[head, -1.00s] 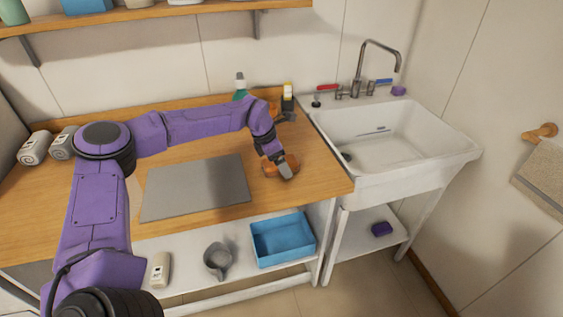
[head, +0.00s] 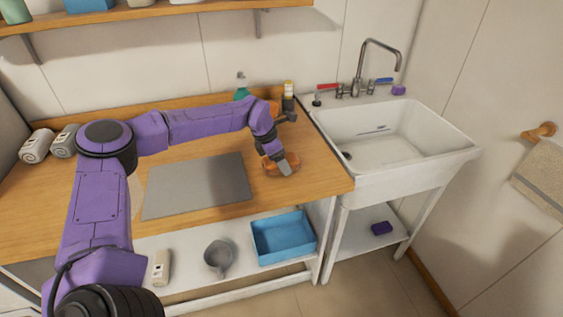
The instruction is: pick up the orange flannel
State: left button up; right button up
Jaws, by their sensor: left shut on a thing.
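The orange flannel (head: 270,168) lies on the wooden counter, right of the grey mat and near the counter's right end. My left gripper (head: 284,167) is shut on the flannel, pointing down at its right part. The fingers hide part of the cloth, and it still appears to be at counter level. My right gripper is not in view.
The flat grey mat (head: 196,187) lies on the wooden counter (head: 125,165). Bottles (head: 288,97) stand at the back by the wall. A white sink (head: 395,135) adjoins on the right. A blue tray (head: 283,238) and a grey jug (head: 218,256) sit on the lower shelf.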

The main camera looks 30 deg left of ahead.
pick_arm(q)
jog(key=shift+r, duration=0.45)
jog(key=s+d+r+b, duration=0.1)
jog(key=s+r+b, duration=0.3)
jog(key=s+r, duration=0.8)
jog(key=shift+s+b, duration=0.3)
jog(key=shift+s, duration=0.7)
